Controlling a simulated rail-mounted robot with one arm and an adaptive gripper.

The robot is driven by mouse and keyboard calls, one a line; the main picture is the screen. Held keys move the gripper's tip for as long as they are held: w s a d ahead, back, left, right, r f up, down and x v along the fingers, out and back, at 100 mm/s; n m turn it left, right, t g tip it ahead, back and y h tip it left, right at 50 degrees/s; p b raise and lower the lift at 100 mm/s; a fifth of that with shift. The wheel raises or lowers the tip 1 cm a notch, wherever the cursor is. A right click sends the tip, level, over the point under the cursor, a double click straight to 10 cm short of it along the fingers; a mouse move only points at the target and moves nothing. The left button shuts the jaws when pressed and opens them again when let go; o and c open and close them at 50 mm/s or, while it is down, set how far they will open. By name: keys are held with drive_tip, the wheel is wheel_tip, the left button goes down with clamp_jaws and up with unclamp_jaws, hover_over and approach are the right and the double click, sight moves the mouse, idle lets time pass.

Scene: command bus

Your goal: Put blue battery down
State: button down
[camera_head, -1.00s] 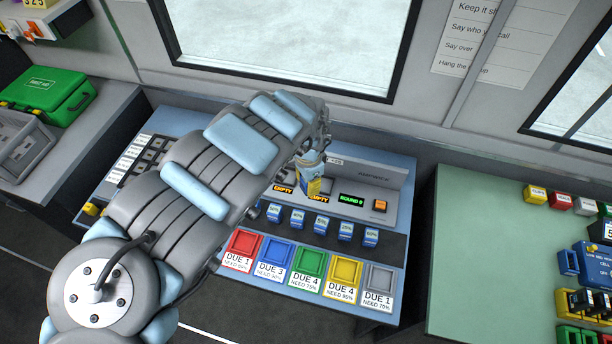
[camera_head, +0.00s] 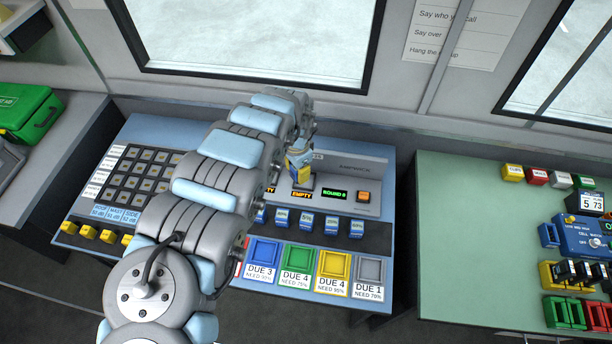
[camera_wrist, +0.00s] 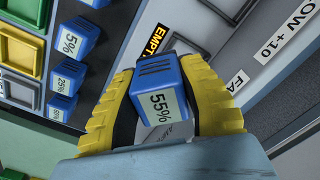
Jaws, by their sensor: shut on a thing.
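A blue battery (camera_wrist: 163,85) with a 55% label sits between the yellow pads of my gripper (camera_wrist: 165,108) in the wrist view. My gripper is shut on it. In the head view my gripper (camera_head: 300,172) hangs over the upper part of the console (camera_head: 130,135), near the EMPTY displays. The battery itself is mostly hidden there. Several other blue batteries (camera_head: 306,222) stand in a dark row below. In the wrist view, batteries marked 5% (camera_wrist: 76,46) and 25% (camera_wrist: 70,75) stand to the left.
Coloured trays line the console front, including a blue DUE 3 tray (camera_head: 263,254), green tray (camera_head: 296,259), yellow tray (camera_head: 333,264) and grey tray (camera_head: 369,270). A green table (camera_head: 465,230) at right is largely clear on its left. A green case (camera_head: 30,115) is at left.

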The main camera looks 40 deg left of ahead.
drive_tip(key=shift+w+f, duration=0.55)
drive_tip(key=shift+w+a+f, duration=0.1)
drive_tip(key=shift+w+f, duration=0.1)
drive_tip(key=shift+f, duration=0.35)
drive_tip(key=shift+w+a+f+b, duration=0.2)
drive_tip(key=shift+w+f+b, duration=0.5)
drive_tip(key=shift+b, duration=0.5)
drive_tip(key=shift+w+a+f+b, duration=0.15)
drive_tip(key=shift+w+f+b, duration=0.05)
drive_tip(key=shift+f+b, duration=0.55)
drive_tip(key=b, duration=0.2)
drive_tip(key=shift+w+a+f+b, duration=0.1)
drive_tip(key=shift+w+a+b, duration=0.05)
drive_tip(key=shift+w+b, duration=0.25)
